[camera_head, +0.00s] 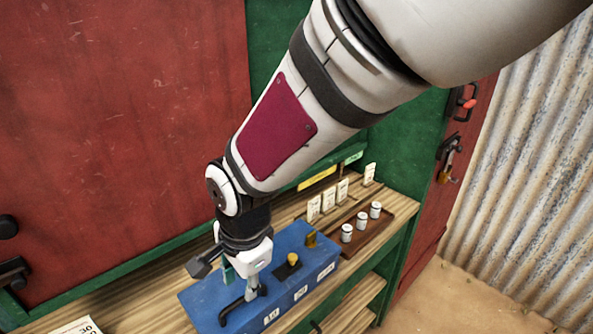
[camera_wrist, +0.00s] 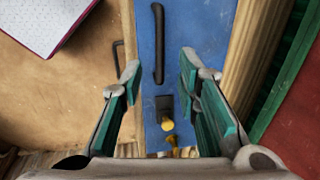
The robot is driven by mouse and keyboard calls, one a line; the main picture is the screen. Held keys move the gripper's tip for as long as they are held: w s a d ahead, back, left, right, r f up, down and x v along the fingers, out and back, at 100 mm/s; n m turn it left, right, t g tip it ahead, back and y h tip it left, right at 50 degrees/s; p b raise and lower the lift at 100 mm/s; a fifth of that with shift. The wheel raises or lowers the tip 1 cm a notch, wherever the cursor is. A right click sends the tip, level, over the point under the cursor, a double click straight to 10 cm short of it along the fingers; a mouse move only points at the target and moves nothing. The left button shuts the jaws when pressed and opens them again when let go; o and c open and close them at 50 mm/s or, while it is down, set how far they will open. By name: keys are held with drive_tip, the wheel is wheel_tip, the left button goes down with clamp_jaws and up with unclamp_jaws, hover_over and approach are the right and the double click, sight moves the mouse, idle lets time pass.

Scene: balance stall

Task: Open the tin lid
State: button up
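The blue tin (camera_head: 200,304) is a long box on the wooden counter, with its lid down and number labels along its front. A black bar handle (camera_head: 236,309) lies along the lid and also shows in the wrist view (camera_wrist: 158,42). My gripper (camera_head: 252,290) is above the tin, close to one end of the handle. In the wrist view my gripper (camera_wrist: 160,74) is open and empty, with its green-padded fingers apart and the near end of the handle between them in the picture. Whether a finger touches the lid cannot be told.
A black plate with a brass knob (camera_head: 292,260) is on the tin's top. A brass weight (camera_head: 311,239) stands near its far end. A wooden tray (camera_head: 387,226) holds three small white canisters, with several cards behind.

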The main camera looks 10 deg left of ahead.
sight(243, 298)
drive_tip(key=shift+w+a+f, duration=0.1)
drive_tip(key=shift+a+f, duration=0.05)
drive_tip(key=shift+f, duration=0.7)
drive_tip(key=shift+w+a+f, duration=0.1)
drive_tip(key=shift+f, duration=0.8)
drive_tip(key=shift+w+a+f, duration=0.1)
drive_tip(key=shift+a+f, duration=0.05)
drive_tip(key=shift+f, duration=0.7)
clamp_jaws()
